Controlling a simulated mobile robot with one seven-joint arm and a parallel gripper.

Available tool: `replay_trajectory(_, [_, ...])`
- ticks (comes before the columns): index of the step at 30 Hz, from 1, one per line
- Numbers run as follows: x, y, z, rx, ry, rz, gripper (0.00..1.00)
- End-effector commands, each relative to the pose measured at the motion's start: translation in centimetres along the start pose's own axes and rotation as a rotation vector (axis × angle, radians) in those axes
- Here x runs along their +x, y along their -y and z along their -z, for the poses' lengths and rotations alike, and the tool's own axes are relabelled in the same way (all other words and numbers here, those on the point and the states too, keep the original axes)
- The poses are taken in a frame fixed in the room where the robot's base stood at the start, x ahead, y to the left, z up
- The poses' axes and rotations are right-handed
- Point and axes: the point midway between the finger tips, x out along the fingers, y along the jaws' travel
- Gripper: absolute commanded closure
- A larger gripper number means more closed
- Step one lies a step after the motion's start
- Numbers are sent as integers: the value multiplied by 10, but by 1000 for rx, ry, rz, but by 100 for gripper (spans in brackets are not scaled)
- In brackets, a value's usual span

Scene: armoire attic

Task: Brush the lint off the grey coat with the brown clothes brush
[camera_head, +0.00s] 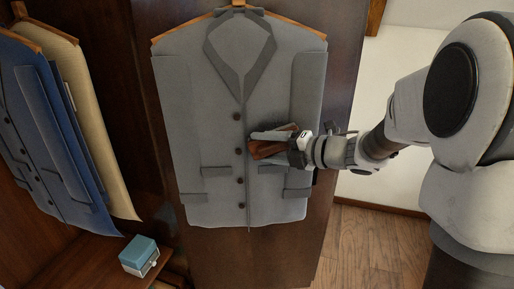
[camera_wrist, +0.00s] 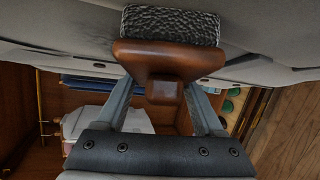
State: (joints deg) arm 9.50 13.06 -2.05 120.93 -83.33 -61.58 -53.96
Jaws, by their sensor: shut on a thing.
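The grey coat (camera_head: 205,130) hangs on a wooden hanger against a dark wooden panel, with dark buttons down its front. It also fills the top of the wrist view (camera_wrist: 270,55). The brown clothes brush (camera_wrist: 165,58) has a wooden back and dark bristles that face the coat and appear to touch it. In the head view the brush (camera_head: 265,149) is at the middle of the coat, just right of the buttons. My gripper (camera_wrist: 165,100) is shut on the brush's handle block. Lint is too small to make out on the coat.
A blue coat (camera_head: 45,140) and a tan garment (camera_head: 95,130) hang inside the armoire at left. A small blue box (camera_head: 138,256) sits on the shelf below them. Wooden floor (camera_head: 375,250) is clear at the lower right.

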Motion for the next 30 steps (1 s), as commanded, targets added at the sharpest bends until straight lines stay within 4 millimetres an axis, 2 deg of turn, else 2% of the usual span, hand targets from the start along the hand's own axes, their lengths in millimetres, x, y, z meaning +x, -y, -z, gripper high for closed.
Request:
replay_trajectory(20, [-29, 12, -26, 0, 4, 0, 75])
replay_trajectory(30, [-36, -8, -29, -1, 4, 0, 75])
